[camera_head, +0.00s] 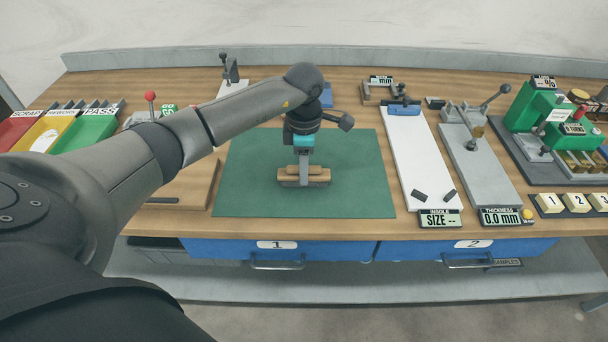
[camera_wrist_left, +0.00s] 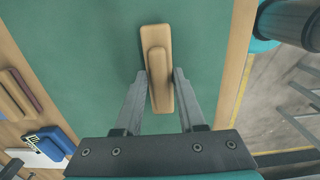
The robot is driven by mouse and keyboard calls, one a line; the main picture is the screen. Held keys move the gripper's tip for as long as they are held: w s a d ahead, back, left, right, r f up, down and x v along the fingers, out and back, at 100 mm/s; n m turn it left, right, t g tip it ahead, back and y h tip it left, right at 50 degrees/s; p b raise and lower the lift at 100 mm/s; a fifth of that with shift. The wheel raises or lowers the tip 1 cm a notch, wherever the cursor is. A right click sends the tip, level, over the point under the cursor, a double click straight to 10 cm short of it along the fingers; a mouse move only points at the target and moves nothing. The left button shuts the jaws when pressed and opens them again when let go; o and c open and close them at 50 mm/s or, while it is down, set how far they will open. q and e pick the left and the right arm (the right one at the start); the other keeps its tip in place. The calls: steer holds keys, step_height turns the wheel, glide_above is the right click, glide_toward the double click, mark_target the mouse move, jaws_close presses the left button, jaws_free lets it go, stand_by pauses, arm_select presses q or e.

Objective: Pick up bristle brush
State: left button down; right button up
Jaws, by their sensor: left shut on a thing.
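The bristle brush (camera_head: 290,178) has a tan wooden body with a raised grip on top. It is over the green mat (camera_head: 350,170) near the middle of the bench; I cannot tell whether it touches the mat. My left gripper (camera_head: 304,172) reaches down from above and is shut on the brush's grip. In the left wrist view the brush (camera_wrist_left: 155,50) shows its tan top between the two fingers of the left gripper (camera_wrist_left: 160,76). The brush's bristles are hardly visible. My right gripper is not in view.
To the right stand a white measuring board (camera_head: 415,150) with a size display, a grey thickness gauge (camera_head: 475,160) and a green machine (camera_head: 540,115). Red, yellow and green bins (camera_head: 90,130) stand at the left. The mat around the brush is clear. Blue drawers (camera_head: 320,250) sit below the bench front.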

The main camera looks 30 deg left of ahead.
arm_select(q)
steer(key=shift+r, duration=0.1)
step_height(320, 180, up, 20)
steer(key=p, duration=0.2)
stand_by(0.3)
steer(key=c, duration=1.1)
jaws_free()
steer(key=shift+c, duration=0.2)
jaws_close()
steer(key=shift+f, duration=0.2)
